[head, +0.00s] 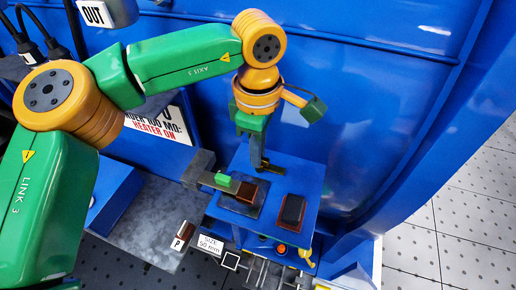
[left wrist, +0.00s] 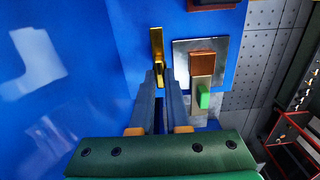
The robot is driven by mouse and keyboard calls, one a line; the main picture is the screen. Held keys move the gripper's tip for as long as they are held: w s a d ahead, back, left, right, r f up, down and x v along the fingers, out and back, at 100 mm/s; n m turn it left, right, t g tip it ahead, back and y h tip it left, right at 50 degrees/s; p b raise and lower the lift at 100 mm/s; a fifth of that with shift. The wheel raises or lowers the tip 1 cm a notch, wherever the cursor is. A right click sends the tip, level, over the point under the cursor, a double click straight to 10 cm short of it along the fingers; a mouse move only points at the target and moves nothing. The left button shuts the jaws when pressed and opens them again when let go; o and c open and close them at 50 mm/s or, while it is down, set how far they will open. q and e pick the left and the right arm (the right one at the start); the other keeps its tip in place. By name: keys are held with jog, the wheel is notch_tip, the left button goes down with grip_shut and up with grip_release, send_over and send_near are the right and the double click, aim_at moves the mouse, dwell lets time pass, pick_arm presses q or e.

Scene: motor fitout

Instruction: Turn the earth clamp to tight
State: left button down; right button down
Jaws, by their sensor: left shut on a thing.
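A brass bar (left wrist: 157,48), which looks like the earth clamp's handle, stands off the blue surface in the left wrist view. My left gripper (left wrist: 159,75) is shut on it, with the dark fingers on either side of its lower part. In the head view my left gripper (head: 260,164) points down at the back of the blue shelf, and the fingers mostly hide the clamp. Any tight or loose mark is not readable. My right gripper is in neither view.
Close beside the fingers is a metal plate (left wrist: 222,50) with a brown block (left wrist: 202,62) and a green-tipped lever (left wrist: 204,97). A black block (head: 292,209) sits to its right on the blue shelf (head: 312,176). A blue wall (head: 350,90) rises behind.

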pick_arm(q)
jog(key=m+p, duration=0.1)
jog(key=m, duration=0.2)
jog(key=shift+m, duration=0.4)
jog(key=m, duration=0.4)
jog(key=shift+w+d+p, duration=0.1)
jog(key=shift+w+p, duration=0.05)
jog(key=shift+p, duration=0.2)
jog(key=m, duration=0.5)
jog(key=shift+d+m+p, duration=0.15)
jog(key=shift+m+p, duration=0.2)
jog(key=shift+m, duration=1.95)
jog(key=c, duration=0.9)
grip_release()
